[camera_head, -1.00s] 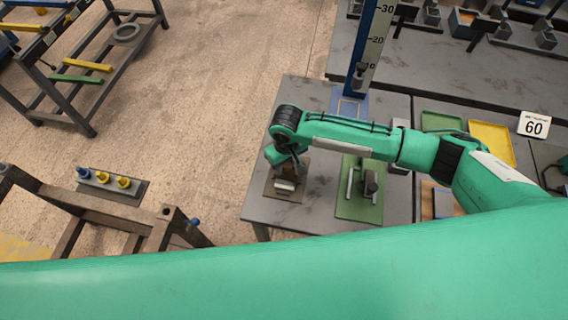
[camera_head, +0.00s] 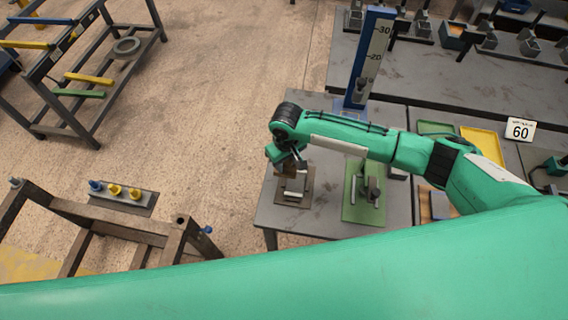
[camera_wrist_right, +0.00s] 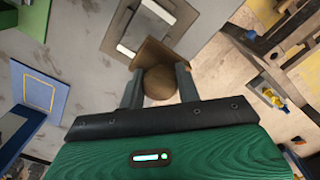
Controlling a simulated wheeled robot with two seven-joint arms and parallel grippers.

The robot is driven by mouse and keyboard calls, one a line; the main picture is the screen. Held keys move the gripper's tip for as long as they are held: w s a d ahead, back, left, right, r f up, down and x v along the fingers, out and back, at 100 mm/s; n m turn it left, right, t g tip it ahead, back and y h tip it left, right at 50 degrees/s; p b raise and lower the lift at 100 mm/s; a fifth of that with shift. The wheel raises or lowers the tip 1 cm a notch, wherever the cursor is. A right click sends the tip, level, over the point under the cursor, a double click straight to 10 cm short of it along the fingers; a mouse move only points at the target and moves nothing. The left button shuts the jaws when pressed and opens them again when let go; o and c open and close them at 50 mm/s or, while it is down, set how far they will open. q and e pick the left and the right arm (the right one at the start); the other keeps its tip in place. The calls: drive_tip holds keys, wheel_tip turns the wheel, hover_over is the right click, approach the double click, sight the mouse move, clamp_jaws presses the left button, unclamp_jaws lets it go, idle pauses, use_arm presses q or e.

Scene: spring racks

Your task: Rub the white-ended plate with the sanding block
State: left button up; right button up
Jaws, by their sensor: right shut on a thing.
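The white-ended plate (camera_head: 293,195) lies on a brown base on the near grey table. In the right wrist view the plate (camera_wrist_right: 139,32) is grey between two white ends. My right gripper (camera_head: 290,164) is over the plate's far side. In the right wrist view my right gripper (camera_wrist_right: 158,84) is shut on the wooden sanding block (camera_wrist_right: 168,58), held by its round knob. The block overlaps one side of the plate in that picture; I cannot tell whether they touch. My left gripper is not in view.
A green mat (camera_head: 352,208) with a clamp-like fixture stands right of the plate. A blue upright scale (camera_head: 362,60) rises behind. Yellow (camera_head: 480,143) and green trays lie further right. A dark frame with a strip of knobs (camera_head: 115,191) stands at left, across open floor.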

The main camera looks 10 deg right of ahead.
drive_tip(key=shift+s+d+r+p, duration=0.1)
drive_tip(key=shift+r+p, duration=0.6)
drive_tip(key=shift+r, duration=0.4)
drive_tip(key=shift+f, duration=0.15)
